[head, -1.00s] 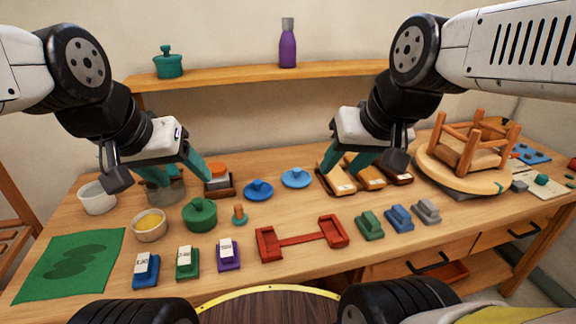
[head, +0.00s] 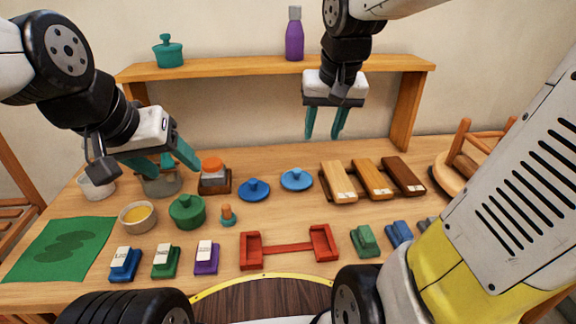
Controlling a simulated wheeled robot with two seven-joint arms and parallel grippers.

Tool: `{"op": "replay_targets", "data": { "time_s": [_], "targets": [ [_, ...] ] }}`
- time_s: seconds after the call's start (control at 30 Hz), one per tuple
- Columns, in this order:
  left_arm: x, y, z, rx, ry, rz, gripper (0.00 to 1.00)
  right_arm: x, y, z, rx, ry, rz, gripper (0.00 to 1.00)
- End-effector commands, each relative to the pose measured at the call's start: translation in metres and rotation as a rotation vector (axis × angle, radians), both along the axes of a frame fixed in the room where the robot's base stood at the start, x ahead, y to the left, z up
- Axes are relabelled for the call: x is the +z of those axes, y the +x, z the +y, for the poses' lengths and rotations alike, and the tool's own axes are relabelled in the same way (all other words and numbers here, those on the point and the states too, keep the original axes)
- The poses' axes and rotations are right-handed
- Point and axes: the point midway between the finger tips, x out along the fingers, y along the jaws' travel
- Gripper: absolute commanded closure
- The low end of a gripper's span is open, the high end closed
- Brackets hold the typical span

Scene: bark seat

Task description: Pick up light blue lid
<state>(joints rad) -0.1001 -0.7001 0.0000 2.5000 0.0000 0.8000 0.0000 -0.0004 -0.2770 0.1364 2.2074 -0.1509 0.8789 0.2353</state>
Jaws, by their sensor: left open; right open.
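The light blue lid (head: 296,180) lies on the table near the middle, a round disc with a small knob on top. A darker blue lid (head: 254,190) lies just to its left. My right gripper (head: 324,136) is open and empty, pointing down above the back of the table, a little right of and above the light blue lid. My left gripper (head: 181,165) is open over the left part of the table, near the grey pot (head: 161,184). Nothing hides the light blue lid.
Wooden blocks (head: 374,180) lie right of the lid. An orange-topped item (head: 214,175) and a green lidded pot (head: 187,211) stand to the left. A red bracket (head: 290,247) lies in front. The shelf (head: 230,67) behind carries a purple bottle (head: 295,35) and a teal pot (head: 168,52).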

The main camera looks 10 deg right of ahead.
Motion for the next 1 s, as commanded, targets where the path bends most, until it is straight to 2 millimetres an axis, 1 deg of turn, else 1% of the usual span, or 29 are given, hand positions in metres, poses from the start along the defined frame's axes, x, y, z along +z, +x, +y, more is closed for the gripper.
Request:
{"op": "replay_targets", "data": {
  "time_s": [0.03,0.17,0.27,0.3,0.37,0.4,0.47,0.6,0.7,0.8,0.9,1.0],
  "targets": [
    [0.000,0.000,0.000,0.000,0.000,0.000,0.37,-0.004,0.010,0.000,-0.007,-0.007,0.020,0.58],
    [0.000,0.000,0.000,0.000,0.000,0.000,0.37,-0.015,0.040,0.002,-0.036,-0.021,0.069,0.58],
    [0.000,0.000,0.000,0.000,0.000,0.000,0.37,-0.030,0.070,0.004,-0.064,-0.030,0.118,0.58],
    [0.000,0.000,0.000,0.000,0.000,0.000,0.37,-0.038,0.082,0.004,-0.078,-0.034,0.136,0.58],
    [0.000,0.000,0.000,0.000,0.000,0.000,0.37,-0.050,0.100,0.006,-0.098,-0.035,0.165,0.58],
    [0.000,0.000,0.000,0.000,0.000,0.000,0.37,-0.059,0.111,0.006,-0.113,-0.035,0.184,0.58],
    [0.000,0.000,0.000,0.000,0.000,0.000,0.37,-0.073,0.129,0.008,-0.135,-0.034,0.209,0.58],
    [0.000,0.000,0.000,0.000,0.000,0.000,0.37,-0.111,0.165,0.010,-0.189,-0.024,0.269,0.58],
    [0.000,0.000,0.000,0.000,0.000,0.000,0.37,-0.138,0.185,0.012,-0.228,-0.013,0.307,0.58],
    [0.000,0.000,0.000,0.000,0.000,0.000,0.37,-0.159,0.199,0.012,-0.261,-0.001,0.332,0.58],
    [0.000,0.000,0.000,0.000,0.000,0.000,0.37,-0.172,0.207,0.012,-0.283,0.005,0.349,0.58],
    [0.000,0.000,0.000,0.000,0.000,0.000,0.37,-0.180,0.211,0.012,-0.292,0.008,0.355,0.58]
  ]
}}
